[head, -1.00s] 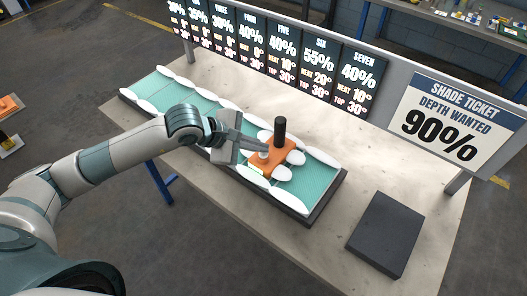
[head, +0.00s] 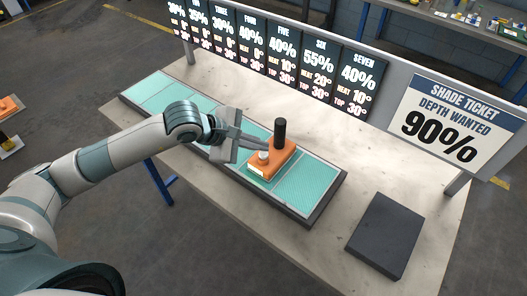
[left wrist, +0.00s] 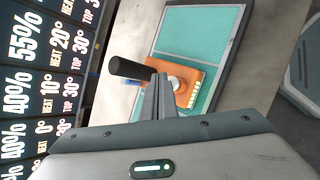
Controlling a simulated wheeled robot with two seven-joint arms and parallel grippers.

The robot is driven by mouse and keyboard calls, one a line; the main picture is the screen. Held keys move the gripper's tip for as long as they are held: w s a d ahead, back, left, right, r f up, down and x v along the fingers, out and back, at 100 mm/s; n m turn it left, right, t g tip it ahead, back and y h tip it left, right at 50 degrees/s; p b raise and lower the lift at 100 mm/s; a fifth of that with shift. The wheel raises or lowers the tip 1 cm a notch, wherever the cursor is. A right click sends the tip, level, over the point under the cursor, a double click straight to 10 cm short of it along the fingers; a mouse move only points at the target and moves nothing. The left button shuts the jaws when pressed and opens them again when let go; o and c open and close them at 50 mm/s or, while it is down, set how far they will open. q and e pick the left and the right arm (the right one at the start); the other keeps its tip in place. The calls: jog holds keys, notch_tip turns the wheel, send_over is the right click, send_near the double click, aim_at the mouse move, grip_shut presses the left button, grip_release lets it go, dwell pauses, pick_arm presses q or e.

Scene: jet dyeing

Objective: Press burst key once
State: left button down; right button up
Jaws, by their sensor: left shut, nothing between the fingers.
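An orange block (head: 285,160) sits on the long teal strip (head: 308,180) in its dark frame. It carries an upright black post (head: 280,133) and a small white round button (head: 264,155). No label reading "burst" is legible. My left gripper (head: 266,147) is shut and empty, with its fingertips right at the button and the post. In the left wrist view, the fingertips (left wrist: 159,76) lie over the orange block (left wrist: 187,71), beside the white button (left wrist: 177,84) and the black post (left wrist: 128,68). I cannot tell whether they touch the button. My right gripper is out of view.
A dark flat box (head: 386,234) lies at the table's right. Number panels (head: 318,72) stand along the back, and a shade ticket sign (head: 455,120) reads 90%. The pale tabletop (head: 350,165) between strip and box is clear.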

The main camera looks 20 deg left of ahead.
pick_arm(q)
jog(key=shift+r, duration=0.3)
jog(key=shift+r+p, duration=0.95)
jog(key=shift+r, duration=1.5)
